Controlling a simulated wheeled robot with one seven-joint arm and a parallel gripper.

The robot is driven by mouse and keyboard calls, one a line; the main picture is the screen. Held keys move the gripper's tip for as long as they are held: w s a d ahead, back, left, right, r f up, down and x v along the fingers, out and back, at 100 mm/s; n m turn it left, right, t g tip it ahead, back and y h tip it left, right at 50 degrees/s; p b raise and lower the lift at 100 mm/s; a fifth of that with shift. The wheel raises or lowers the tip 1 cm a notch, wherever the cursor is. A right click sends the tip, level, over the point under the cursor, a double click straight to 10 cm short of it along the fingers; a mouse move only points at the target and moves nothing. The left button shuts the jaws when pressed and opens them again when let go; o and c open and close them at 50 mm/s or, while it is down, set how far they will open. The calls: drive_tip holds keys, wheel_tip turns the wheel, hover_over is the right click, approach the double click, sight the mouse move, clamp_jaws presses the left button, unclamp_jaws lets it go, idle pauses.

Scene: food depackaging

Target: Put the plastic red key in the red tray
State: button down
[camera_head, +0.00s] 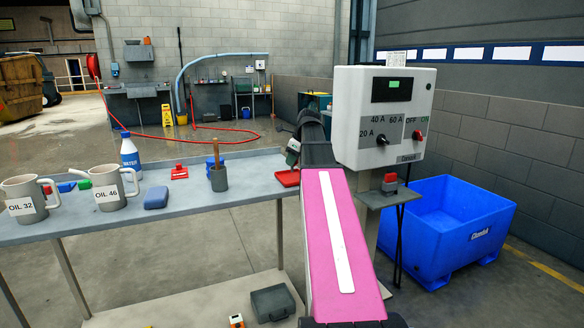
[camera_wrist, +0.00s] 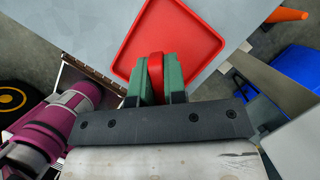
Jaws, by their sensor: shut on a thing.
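The red tray (camera_wrist: 190,32) lies on the grey table; in the head view it shows at the table's right end (camera_head: 287,179). My gripper (camera_wrist: 156,66) has green fingers, shut on a red piece, the plastic red key (camera_wrist: 156,78), seen end-on between them. The fingers and key are over the near part of the tray in the wrist view. I cannot tell whether the key touches the tray floor. In the head view my gripper (camera_head: 293,151) is just above the tray, mostly behind my arm, and the key is hidden there.
On the table (camera_head: 130,227) stand two oil jugs (camera_head: 108,189), a white-and-blue bottle (camera_head: 130,155), a blue block (camera_head: 156,197), a red object (camera_head: 179,172) and a grey cup (camera_head: 218,179). A control box (camera_head: 384,115) and a blue bin (camera_head: 445,228) are at right.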

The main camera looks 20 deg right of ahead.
drive_tip(key=shift+f, duration=1.3)
drive_tip(key=c, duration=1.2)
unclamp_jaws()
drive_tip(key=shift+f, duration=0.1)
drive_tip(key=shift+o, duration=0.2)
drive_tip(key=v, duration=1.2)
drive_tip(key=shift+a, duration=0.1)
